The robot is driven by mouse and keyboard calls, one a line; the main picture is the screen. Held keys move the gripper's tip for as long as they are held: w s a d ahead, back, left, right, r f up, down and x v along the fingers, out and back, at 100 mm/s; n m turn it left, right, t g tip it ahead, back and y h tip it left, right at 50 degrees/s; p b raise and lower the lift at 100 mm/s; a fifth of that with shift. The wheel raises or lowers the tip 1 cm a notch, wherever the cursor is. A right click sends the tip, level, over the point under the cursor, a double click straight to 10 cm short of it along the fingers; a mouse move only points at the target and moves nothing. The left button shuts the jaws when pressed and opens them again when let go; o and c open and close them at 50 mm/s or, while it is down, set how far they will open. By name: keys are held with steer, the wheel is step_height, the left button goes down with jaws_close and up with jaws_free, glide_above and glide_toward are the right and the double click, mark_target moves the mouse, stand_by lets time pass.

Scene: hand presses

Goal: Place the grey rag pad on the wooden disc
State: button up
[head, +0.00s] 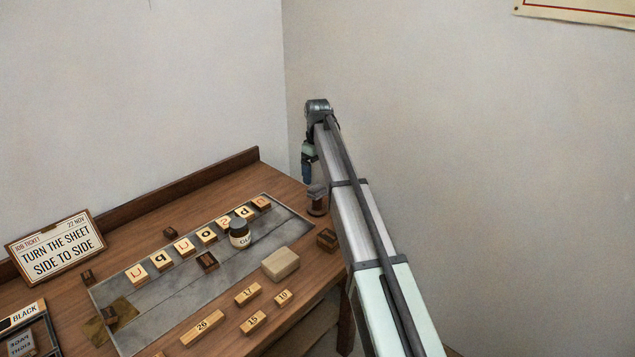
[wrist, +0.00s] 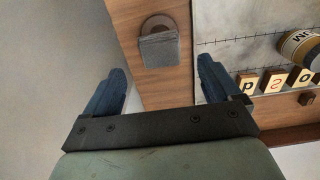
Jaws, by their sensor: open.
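The grey rag pad (wrist: 160,51) is a small squarish block in the wrist view. It overlaps a round brown wooden disc (wrist: 157,22), whose rim shows beyond it. In the head view the pad (head: 317,189) appears at the top of the disc piece (head: 317,209), near the table's far right corner. It seems to rest on it, but the exact contact is hard to see. My gripper (head: 307,176) is just above and left of the pad in the head view. In the wrist view its blue fingers (wrist: 163,84) are wide apart and empty, with the pad ahead between them.
A dark brown block (head: 327,239) lies near the disc. Numbered blocks (head: 248,293) lie in front. A wall stands behind.

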mark_target(317, 188)
step_height(317, 188, up, 7)
steer(key=shift+f, duration=0.2)
stand_by(0.3)
